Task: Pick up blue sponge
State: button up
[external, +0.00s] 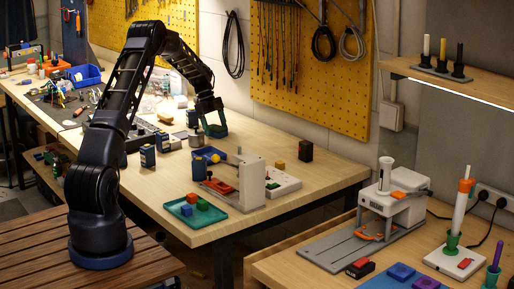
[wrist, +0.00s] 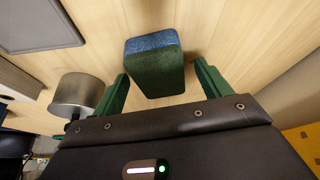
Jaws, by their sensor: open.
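The sponge (wrist: 155,66), a block with a blue face and a dark green body, is in the upper middle of the wrist view. It sits on the wooden bench top. My gripper (wrist: 162,74) has two green fingers, one on each side of the sponge's near end, with gaps between them and the sponge. The gripper is open and holds nothing. In the external view my gripper (external: 214,126) is low over the middle of the bench. I cannot make out the sponge clearly there.
A metal cylinder (wrist: 78,95) stands just left of my left finger in the wrist view. A grey flat panel (wrist: 38,22) lies at upper left. In the external view, a white fixture (external: 251,182) and a green tray (external: 187,222) with small blocks stand nearer the bench front.

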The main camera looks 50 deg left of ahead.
jog(key=c, duration=1)
jog(key=shift+r, duration=0.1)
jog(key=shift+c, duration=0.2)
